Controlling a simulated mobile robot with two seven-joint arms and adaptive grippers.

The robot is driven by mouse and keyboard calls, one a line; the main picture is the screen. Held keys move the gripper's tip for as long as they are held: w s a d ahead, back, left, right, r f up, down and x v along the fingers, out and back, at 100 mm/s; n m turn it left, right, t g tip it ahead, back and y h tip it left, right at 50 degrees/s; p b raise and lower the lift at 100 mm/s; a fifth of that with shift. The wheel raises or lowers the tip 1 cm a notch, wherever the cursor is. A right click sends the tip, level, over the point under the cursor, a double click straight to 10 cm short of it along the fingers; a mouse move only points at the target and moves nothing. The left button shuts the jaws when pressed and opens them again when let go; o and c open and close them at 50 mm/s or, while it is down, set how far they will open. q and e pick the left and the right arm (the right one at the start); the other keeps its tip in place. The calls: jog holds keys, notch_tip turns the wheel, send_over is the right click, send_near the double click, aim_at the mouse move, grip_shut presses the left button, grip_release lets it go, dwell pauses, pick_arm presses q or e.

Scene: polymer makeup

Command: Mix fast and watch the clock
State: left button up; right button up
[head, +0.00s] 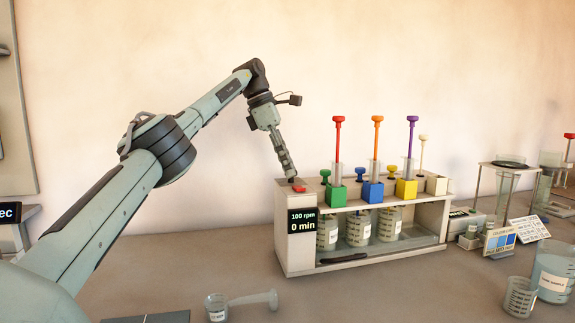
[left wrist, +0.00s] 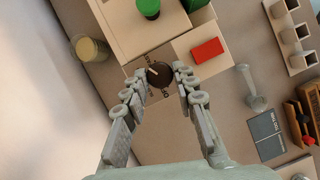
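The mixing stand (head: 295,257) is a pale bench unit with a display (head: 303,222) reading "100 rpm" and "0 min". A red button (head: 299,188) is on its top left; it also shows in the left wrist view (left wrist: 207,50). A dark round knob (left wrist: 158,73) with a light pointer mark is beside it. My left gripper (head: 291,178) points down at this corner. In the left wrist view its fingers (left wrist: 160,80) are apart, one on each side of the knob; contact is unclear. Several labelled beakers (head: 358,228) stand inside the stand. My right gripper is not in view.
Red, orange and purple plungers (head: 377,120) rise from coloured blocks on the stand. A small beaker (head: 216,307) and a pale handled tool (head: 254,299) are at the front. Cards (head: 500,239) and a sample beaker (head: 552,275) are at the right.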

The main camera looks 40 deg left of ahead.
pick_arm(q)
jog(key=o, duration=0.4)
jog(key=shift+v, duration=1.5)
jog(key=s+a, duration=0.6)
jog(key=a, duration=0.4)
jog(key=shift+s, duration=0.4)
jog(key=shift+c, duration=0.3)
